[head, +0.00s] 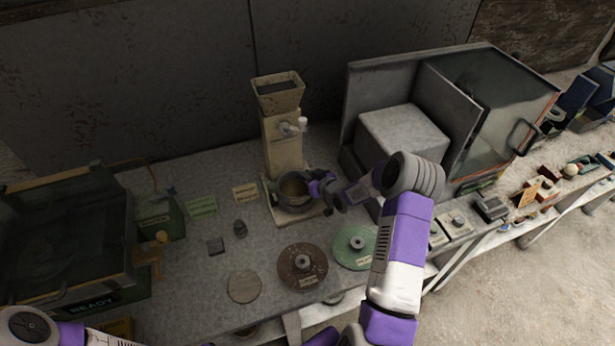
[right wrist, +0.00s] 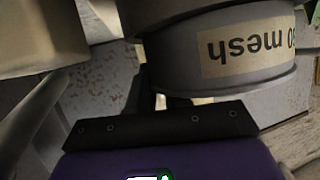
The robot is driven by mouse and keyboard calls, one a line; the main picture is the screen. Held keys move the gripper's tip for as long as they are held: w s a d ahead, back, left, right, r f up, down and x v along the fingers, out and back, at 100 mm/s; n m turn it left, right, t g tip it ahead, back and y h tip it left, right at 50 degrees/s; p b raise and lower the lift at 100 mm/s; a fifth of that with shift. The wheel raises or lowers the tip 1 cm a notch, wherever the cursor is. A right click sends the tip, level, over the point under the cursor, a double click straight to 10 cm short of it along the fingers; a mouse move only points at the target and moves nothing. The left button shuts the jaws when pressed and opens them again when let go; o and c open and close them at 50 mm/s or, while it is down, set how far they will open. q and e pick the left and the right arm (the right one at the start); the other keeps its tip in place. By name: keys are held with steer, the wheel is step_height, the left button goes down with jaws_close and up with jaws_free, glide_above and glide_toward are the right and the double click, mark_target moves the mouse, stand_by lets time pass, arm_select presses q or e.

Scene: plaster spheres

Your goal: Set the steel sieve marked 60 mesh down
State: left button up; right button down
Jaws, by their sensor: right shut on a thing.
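The steel sieve (head: 292,190) is a round grey pan at the foot of the beige hopper stand, on or just above its base plate; I cannot tell whether it touches. In the right wrist view the sieve (right wrist: 225,75) fills the upper right, its tan label ending in "mesh" upside down and its number partly cut off. My right gripper (head: 318,186) reaches in from the right and is shut on the sieve's side; its dark fingers also show in the right wrist view (right wrist: 160,92). Of my left arm only a part shows at the lower left; its gripper is out of view.
The hopper stand (head: 283,135) rises right behind the sieve. A brown disc (head: 302,279), a green disc (head: 352,262) and a plain grey disc (head: 244,286) lie in front. A glass-fronted cabinet (head: 440,110) stands at right, a dark READY box (head: 70,245) at left.

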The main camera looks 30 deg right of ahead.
steer(key=shift+f+b, duration=0.3)
steer(key=shift+f, duration=0.15)
steer(key=c, duration=1)
jaws_free()
steer(key=shift+r+p, duration=1)
steer(key=shift+r, duration=1.05)
